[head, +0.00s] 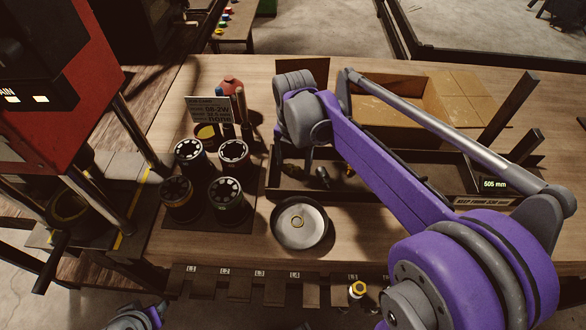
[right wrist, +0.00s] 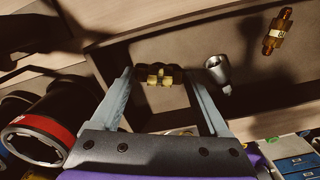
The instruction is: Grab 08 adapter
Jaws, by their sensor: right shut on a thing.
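In the right wrist view, a small brass fitting (right wrist: 160,77), which I take as the adapter, lies between the two fingers of my right gripper (right wrist: 158,84). The gripper is shut on it, though a gap seems to show beside each finger. A silver fitting (right wrist: 218,72) and a longer brass fitting (right wrist: 278,32) lie to its right in the same dark tray (head: 330,196). In the head view the right arm hides the fingers. I cannot read any size on the fittings. Only a piece of my left arm shows at the bottom edge.
Several black die cylinders (head: 230,195) stand left of the tray, beside a label card (head: 208,112). A round metal dish (head: 299,223) sits in front. A cardboard box (head: 400,100) stands behind the tray. The red machine (head: 70,70) is at far left.

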